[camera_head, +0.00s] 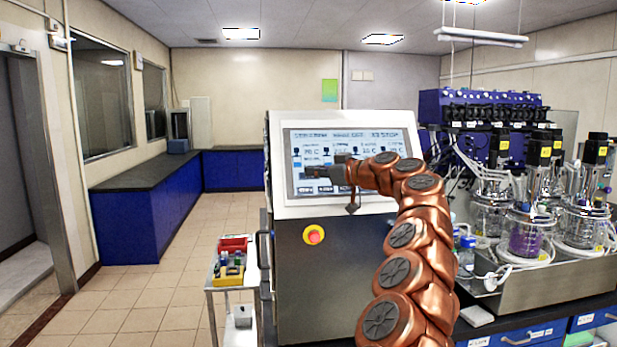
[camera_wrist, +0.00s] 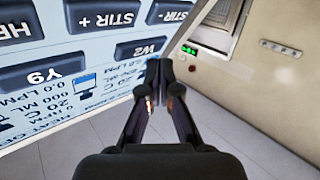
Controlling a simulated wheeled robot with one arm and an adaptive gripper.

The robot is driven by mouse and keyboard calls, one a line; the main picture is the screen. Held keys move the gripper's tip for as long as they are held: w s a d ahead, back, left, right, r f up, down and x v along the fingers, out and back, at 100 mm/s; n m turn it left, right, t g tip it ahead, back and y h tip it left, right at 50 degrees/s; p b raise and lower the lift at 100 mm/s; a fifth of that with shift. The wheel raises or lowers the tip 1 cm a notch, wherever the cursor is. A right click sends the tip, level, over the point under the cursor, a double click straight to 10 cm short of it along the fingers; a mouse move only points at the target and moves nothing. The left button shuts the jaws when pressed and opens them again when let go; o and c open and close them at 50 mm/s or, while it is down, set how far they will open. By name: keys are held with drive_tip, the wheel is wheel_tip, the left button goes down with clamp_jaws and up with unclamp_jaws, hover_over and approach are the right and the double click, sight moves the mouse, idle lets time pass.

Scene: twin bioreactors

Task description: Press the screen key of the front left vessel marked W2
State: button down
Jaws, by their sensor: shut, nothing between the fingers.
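The control screen (camera_head: 410,143) sits in a white panel on a dark grey cabinet. In the wrist view the screen (camera_wrist: 50,55) appears upside down, with a key marked W2 (camera_wrist: 140,48) and a key marked Y9 (camera_wrist: 45,75). My gripper (camera_head: 308,171) is shut and empty in front of the screen's lower left part. In the wrist view its fingertips (camera_wrist: 158,66) are just beside the lower right end of the W2 key; I cannot tell whether they touch the screen. The front left vessel (camera_head: 525,238) holds purple liquid at the right; its marking is not readable.
Other wrist-view keys include STIR + (camera_wrist: 95,14) and STIR - (camera_wrist: 170,12). A red emergency button (camera_head: 314,235) is below the screen. A trolley (camera_head: 222,287) with a yellow rack (camera_head: 229,270) stands left of the cabinet. Open floor (camera_head: 165,275) lies further left.

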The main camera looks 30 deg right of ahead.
drive_tip(key=shift+w+f, duration=0.1)
idle(0.3)
drive_tip(key=shift+w+d+f, duration=0.1)
drive_tip(key=shift+w+f, duration=0.05)
drive_tip(key=shift+w, duration=0.1)
drive_tip(key=shift+w+d+f+p, duration=0.15)
drive_tip(key=shift+w+f+p, duration=0.05)
drive_tip(key=shift+w+p, duration=0.1)
idle(1.0)
drive_tip(key=shift+s+b, duration=0.2)
drive_tip(key=shift+b, duration=0.15)
drive_tip(key=shift+s+r, duration=0.1)
drive_tip(key=shift+s, duration=0.05)
drive_tip(key=shift+s+a+r+b, duration=0.25)
drive_tip(key=shift+s+r+b, duration=0.05)
drive_tip(key=shift+b, duration=0.2)
drive_tip(key=shift+s, duration=0.1)
